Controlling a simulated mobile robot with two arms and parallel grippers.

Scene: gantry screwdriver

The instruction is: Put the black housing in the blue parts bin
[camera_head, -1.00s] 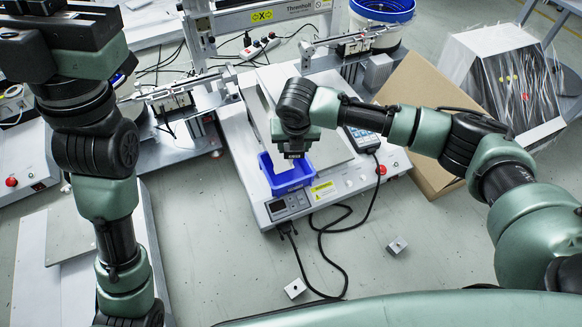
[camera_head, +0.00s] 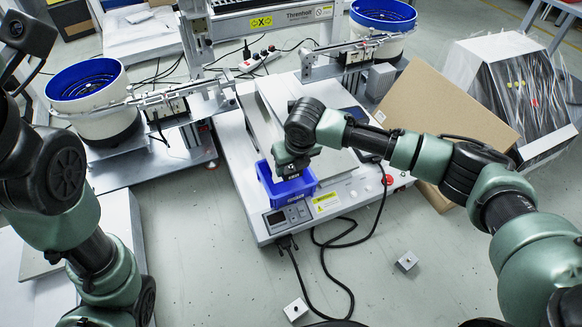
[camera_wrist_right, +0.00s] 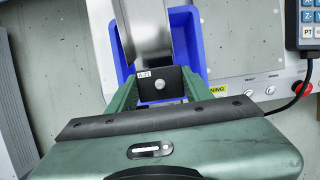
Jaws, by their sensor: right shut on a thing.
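The black housing (camera_wrist_right: 160,84), a dark block with a small label and a round light spot, shows between the fingers of my right gripper in the right wrist view (camera_wrist_right: 162,92). The gripper is shut on it. In the head view my right gripper (camera_head: 290,172) is over the blue parts bin (camera_head: 288,194), which stands on the front of the light machine base. The bin's blue wall also shows beside the fingers in the right wrist view (camera_wrist_right: 222,66). I cannot tell how far the housing is above the bin floor. My left gripper is out of view.
A control pendant (camera_wrist_right: 308,22) and a red button (camera_head: 387,180) are right of the bin. A cardboard box (camera_head: 445,110) stands further right.

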